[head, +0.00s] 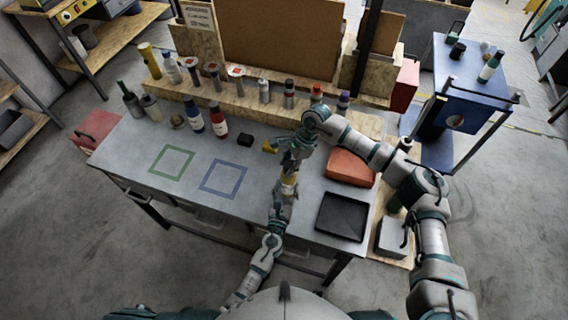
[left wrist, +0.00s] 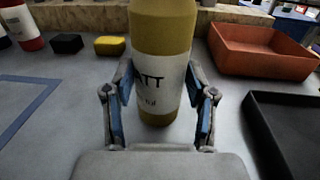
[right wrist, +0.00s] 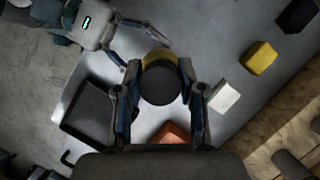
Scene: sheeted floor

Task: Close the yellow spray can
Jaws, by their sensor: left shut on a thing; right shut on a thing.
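The yellow spray can (head: 289,179) stands upright at the front of the grey table; its yellow body with a white label fills the middle of the left wrist view (left wrist: 160,75). My left gripper (head: 283,190) is shut on its body, one finger on each side. My right gripper (head: 295,158) is above the can, pointing down. In the right wrist view its fingers are shut on a dark round cap (right wrist: 160,84), which lies over the can's yellow top (right wrist: 157,57). Whether the cap is seated or just above the can cannot be told.
A red-orange bin (head: 350,168) and a black tray (head: 341,216) are to the right. A yellow block (head: 269,146) and a black block (head: 245,140) lie behind. A white block (right wrist: 225,97) is close by. Green (head: 171,162) and blue (head: 223,178) squares mark clear table at left.

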